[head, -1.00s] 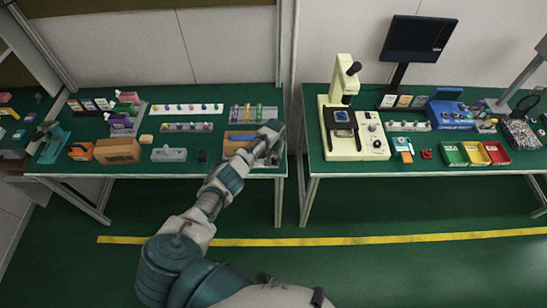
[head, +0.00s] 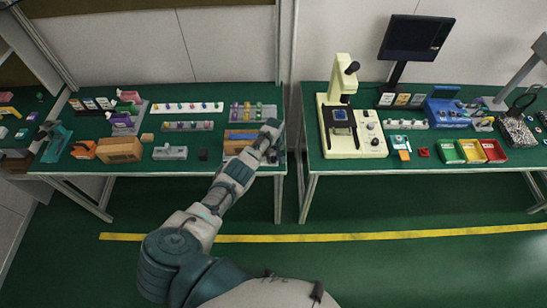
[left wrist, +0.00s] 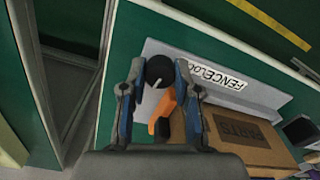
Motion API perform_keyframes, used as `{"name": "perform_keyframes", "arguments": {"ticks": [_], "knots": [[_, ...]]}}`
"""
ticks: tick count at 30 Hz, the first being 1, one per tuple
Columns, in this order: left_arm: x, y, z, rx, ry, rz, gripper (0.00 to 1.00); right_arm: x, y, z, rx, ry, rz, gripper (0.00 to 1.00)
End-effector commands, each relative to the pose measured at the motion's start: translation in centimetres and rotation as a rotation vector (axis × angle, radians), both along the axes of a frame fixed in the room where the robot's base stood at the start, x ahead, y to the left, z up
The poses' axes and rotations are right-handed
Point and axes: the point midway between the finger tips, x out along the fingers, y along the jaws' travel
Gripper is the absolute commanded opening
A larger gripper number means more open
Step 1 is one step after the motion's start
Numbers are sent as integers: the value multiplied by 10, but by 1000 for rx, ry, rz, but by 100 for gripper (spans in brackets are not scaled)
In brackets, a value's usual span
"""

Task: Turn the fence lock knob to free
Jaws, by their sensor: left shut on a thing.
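The fence lock knob (left wrist: 160,70) is round and black with a short white line on it. It shows in the left wrist view, beside a grey panel (left wrist: 270,93) with a white FENCE LOCK label (left wrist: 219,77) that appears upside down. My left gripper (left wrist: 159,77) is shut on the knob, one finger on each side. An orange lever-like part (left wrist: 165,107) lies just below the knob. In the head view my left gripper (head: 271,132) is at the right end of the left bench and hides the knob. My right gripper is not in view.
A brown box marked PARTS (left wrist: 242,140) stands close to the gripper in the left wrist view. In the head view, racks of small coloured parts (head: 187,107) stand behind on the left bench. A gap separates it from the right bench, which holds a cream microscope-like machine (head: 352,142).

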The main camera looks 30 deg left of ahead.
Motion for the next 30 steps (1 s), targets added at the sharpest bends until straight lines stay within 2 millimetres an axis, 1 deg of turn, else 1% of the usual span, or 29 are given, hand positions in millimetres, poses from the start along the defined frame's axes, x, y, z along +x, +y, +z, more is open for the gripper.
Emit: {"name": "perform_keyframes", "arguments": {"ticks": [1, 15, 16, 17, 18, 19, 25, 27, 30], "knots": [[6, 1, 5, 3, -17, 7, 0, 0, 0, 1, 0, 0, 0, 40], [6, 2, 5, 4, -18, 19, 0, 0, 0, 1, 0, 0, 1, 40], [6, 2, 5, 4, -18, 19, 36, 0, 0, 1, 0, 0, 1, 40], [6, 1, 5, 4, -18, 19, 43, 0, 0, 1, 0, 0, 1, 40], [6, 1, 5, 4, -17, 19, 53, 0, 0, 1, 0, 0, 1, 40], [5, 1, 5, 3, -16, 19, 56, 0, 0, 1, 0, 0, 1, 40], [3, 1, 2, 1, -9, 18, 56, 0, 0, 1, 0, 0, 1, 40], [2, 1, 2, 1, -7, 18, 56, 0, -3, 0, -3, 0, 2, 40], [2, 0, 4, 1, -7, 18, 56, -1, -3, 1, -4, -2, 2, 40]]}}
